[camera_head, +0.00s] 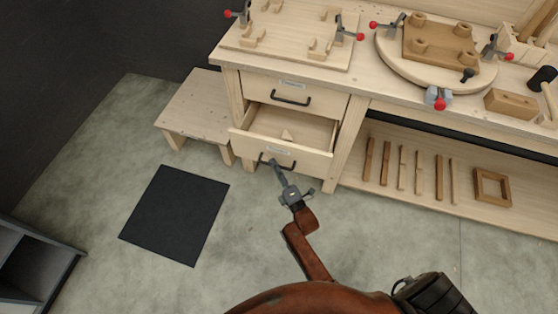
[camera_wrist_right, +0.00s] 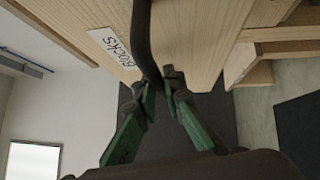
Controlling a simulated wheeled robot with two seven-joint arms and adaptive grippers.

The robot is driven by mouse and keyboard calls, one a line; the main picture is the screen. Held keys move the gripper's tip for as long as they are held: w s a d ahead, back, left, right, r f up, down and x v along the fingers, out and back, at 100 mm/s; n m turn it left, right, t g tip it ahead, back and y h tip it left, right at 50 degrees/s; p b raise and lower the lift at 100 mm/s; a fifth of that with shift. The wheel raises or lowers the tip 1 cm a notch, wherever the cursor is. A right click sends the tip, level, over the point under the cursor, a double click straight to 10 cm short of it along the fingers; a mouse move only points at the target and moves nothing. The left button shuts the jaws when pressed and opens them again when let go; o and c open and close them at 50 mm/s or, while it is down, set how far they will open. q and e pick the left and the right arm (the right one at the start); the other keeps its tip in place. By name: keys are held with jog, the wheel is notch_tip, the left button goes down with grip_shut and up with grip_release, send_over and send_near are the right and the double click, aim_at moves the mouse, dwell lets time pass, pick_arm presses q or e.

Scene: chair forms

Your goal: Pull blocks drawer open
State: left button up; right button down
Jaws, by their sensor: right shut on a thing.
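The blocks drawer (camera_head: 282,151) is the lower of two drawers in the wooden workbench. My left gripper is not in view.
The upper drawer (camera_head: 293,92) is shut. A low wooden stool (camera_head: 196,106) stands left of the bench, and a black mat (camera_head: 175,215) lies on the floor. A lower shelf (camera_head: 430,190) with wooden sticks is at right. Floor in front of the drawer is clear apart from my arm.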

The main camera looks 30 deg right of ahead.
jog(key=shift+s+a+f, duration=0.1)
jog(key=shift+s+a, duration=0.5)
jog(key=shift+s, duration=0.1)
jog(key=c, duration=2)
grip_release()
